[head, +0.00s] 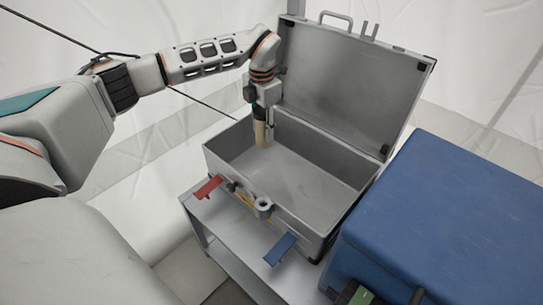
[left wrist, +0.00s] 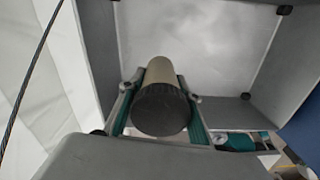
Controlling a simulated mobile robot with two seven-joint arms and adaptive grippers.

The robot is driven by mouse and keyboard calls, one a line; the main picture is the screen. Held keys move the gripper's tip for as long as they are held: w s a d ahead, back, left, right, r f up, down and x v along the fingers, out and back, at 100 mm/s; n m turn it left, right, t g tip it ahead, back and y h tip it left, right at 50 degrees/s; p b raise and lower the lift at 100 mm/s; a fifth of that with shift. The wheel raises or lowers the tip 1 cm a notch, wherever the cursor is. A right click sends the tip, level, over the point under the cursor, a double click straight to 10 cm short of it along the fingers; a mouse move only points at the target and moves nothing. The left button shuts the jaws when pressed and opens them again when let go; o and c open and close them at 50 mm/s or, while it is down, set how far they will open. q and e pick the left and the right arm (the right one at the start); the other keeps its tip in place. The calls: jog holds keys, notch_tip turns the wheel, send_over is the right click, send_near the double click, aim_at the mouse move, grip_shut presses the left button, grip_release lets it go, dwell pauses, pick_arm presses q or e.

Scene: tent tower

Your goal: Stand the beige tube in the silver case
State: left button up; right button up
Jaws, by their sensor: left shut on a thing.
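The silver case (head: 310,182) stands open on a small table, with its lid (head: 352,82) raised at the back. My left gripper (head: 264,122) is over the left part of the case, pointing down. It is shut on the beige tube (head: 262,134), which hangs upright below the fingers, inside the case walls. I cannot tell whether its lower end touches the case floor. In the left wrist view the tube (left wrist: 159,72) sits between the two fingers, with its dark end cap (left wrist: 160,109) towards the camera. My right gripper is not in view.
A grey table (head: 222,219) carries the case. A large blue box (head: 450,215) stands close on the right. The case floor right of the tube is clear.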

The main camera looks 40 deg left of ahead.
aim_at(264, 146)
pick_arm(q)
notch_tip(264, 146, down, 7)
jog(key=shift+f+b, duration=0.15)
jog(key=shift+b, duration=0.75)
jog(key=shift+f, duration=0.2)
notch_tip(264, 146, down, 6)
jog(key=shift+s+r+b, duration=0.15)
jog(key=shift+r+b, duration=0.1)
jog(key=shift+b, duration=0.75)
jog(key=shift+c, duration=0.6)
jog(key=shift+r, duration=0.15)
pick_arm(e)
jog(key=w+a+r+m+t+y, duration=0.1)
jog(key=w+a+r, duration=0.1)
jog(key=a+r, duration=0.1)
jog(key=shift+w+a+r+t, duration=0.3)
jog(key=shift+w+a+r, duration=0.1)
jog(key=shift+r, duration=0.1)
